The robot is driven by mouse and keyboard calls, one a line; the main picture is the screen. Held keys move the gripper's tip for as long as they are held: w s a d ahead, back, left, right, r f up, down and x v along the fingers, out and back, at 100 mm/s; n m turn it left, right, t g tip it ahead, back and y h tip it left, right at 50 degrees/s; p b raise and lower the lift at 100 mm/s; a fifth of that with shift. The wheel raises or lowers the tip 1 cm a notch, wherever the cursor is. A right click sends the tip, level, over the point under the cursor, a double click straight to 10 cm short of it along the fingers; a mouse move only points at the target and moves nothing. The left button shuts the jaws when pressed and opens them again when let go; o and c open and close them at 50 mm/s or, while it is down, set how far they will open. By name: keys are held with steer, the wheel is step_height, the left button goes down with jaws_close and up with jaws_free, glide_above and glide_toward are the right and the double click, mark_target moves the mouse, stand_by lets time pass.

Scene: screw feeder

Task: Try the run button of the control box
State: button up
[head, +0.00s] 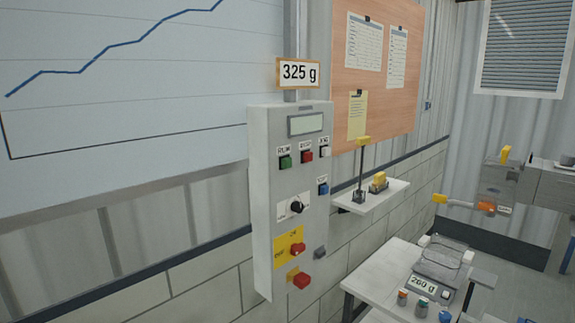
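The control box (262,200) is a tall light-grey panel on the wall in the middle of the head view. Its green run button (285,162) is at the upper left, under a RUN label and below a small display (306,124). A red button (307,156) and a white button (325,152), labelled JOG, sit to its right. Nothing covers the run button. I cannot tell whether it is pressed or lit. The display shows no readable text. My gripper is not in view.
Lower on the box are a blue button (323,189), black knob (296,207), red switch (297,250) and big red button (301,282). A 325 g sign (298,73) stands above. A small shelf (376,199) and a bench with a scale (422,286) reading 260 g are right.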

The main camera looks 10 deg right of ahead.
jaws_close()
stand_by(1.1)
